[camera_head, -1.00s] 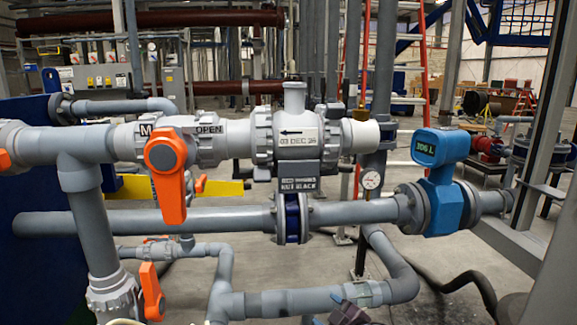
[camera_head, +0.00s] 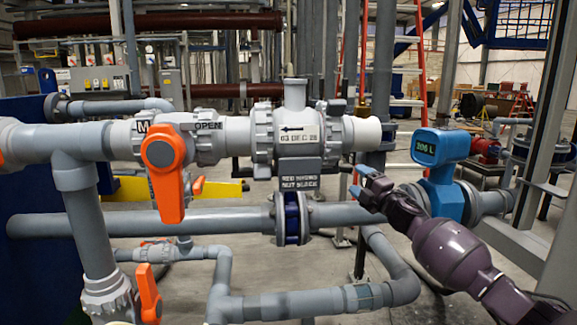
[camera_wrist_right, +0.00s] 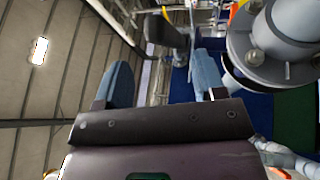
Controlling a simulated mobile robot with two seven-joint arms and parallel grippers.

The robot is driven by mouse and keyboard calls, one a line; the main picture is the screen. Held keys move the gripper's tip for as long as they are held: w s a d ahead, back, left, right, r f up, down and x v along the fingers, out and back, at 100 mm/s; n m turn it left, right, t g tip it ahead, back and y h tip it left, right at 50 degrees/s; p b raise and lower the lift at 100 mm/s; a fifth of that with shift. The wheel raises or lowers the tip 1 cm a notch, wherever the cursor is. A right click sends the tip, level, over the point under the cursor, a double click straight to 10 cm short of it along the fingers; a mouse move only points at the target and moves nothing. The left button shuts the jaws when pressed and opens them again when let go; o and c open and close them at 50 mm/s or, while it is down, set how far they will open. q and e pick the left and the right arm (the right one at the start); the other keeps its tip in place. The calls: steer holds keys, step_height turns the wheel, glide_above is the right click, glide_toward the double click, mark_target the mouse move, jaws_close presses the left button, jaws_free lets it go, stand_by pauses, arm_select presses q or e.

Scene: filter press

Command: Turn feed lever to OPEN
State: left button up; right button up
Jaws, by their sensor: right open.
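The large orange lever (camera_head: 168,178) is on a grey valve on the upper pipe, left of centre in the head view. Its handle hangs down, across the pipe. The label OPEN (camera_head: 208,125) is on the valve body, right of the lever's hub, with an M label (camera_head: 142,126) on the left. My right gripper (camera_head: 359,182) is in front of the pipes, well right of the lever and apart from it. Its blue fingers are spread and empty; they also show in the right wrist view (camera_wrist_right: 163,82). My left gripper is not in view.
A grey valve body with an arrow label (camera_head: 299,133) stands between the lever and my right gripper. A blue flow meter (camera_head: 441,150) is beside my right forearm. A smaller orange lever (camera_head: 149,293) is low left. A lower pipe (camera_head: 160,222) runs across.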

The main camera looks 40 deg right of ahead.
mark_target(347, 172)
steer(key=b+x, duration=0.1)
steer(key=x, duration=0.1)
steer(key=b+x, duration=0.1)
steer(key=x, duration=0.1)
steer(key=f+b+x, duration=0.1)
steer(key=x, duration=0.1)
steer(key=shift+w, duration=0.3)
steer(key=shift+w+r+b, duration=0.35)
steer(key=shift+w+b, duration=0.15)
steer(key=shift+w, duration=0.05)
steer(key=shift+d+r, duration=0.1)
steer(key=shift+r, duration=0.1)
steer(key=shift+r, duration=0.1)
steer(key=c, duration=0.7)
steer(key=shift+w, duration=0.1)
